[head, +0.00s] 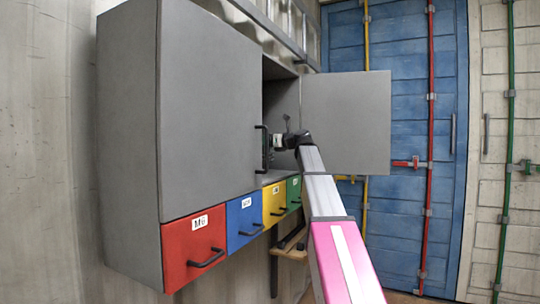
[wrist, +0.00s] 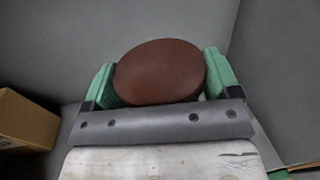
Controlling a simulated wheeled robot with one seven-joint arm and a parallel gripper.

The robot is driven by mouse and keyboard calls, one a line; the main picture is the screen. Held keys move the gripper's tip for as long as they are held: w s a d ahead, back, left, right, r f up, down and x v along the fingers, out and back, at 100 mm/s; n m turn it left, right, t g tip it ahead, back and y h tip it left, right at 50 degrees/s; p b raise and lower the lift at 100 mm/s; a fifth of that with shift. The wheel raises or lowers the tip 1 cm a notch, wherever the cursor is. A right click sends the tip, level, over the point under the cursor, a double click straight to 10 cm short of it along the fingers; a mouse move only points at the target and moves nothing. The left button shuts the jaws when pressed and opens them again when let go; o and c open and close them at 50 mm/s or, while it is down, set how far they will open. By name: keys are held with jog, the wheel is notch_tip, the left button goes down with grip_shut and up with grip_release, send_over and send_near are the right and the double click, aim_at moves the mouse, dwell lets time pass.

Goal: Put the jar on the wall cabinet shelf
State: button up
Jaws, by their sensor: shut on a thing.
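The grey wall cabinet (head: 210,110) has its right door (head: 346,120) swung open, and a strip of its shelf (head: 273,178) shows at the opening. My arm reaches into this open compartment, and my gripper (head: 272,143) is partly hidden behind the closed left door's edge. In the wrist view the jar (wrist: 160,72) shows as a round brown top between the two green fingers of my gripper (wrist: 160,80), which is shut on it. Grey cabinet panels surround it. I cannot tell whether the jar's base touches the shelf.
A cardboard box (wrist: 25,122) stands at the left in the wrist view. Below the cabinet doors are red (head: 194,248), blue (head: 245,218), yellow (head: 275,202) and green (head: 294,192) drawers. The closed left door and its black handle (head: 265,150) lie close beside my gripper.

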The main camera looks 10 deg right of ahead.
aim_at(272, 152)
jog(key=shift+w+d+f, duration=0.25)
jog(key=shift+d+f, duration=0.1)
jog(key=shift+d, duration=0.15)
jog(key=shift+w+d+f, duration=0.25)
jog(key=shift+d+f, duration=0.1)
jog(key=shift+d, duration=0.1)
jog(key=shift+f, duration=1.9)
jog(key=o, duration=1.4)
jog(key=shift+f, duration=0.15)
jog(key=shift+o, duration=0.2)
jog(key=v, duration=1.2)
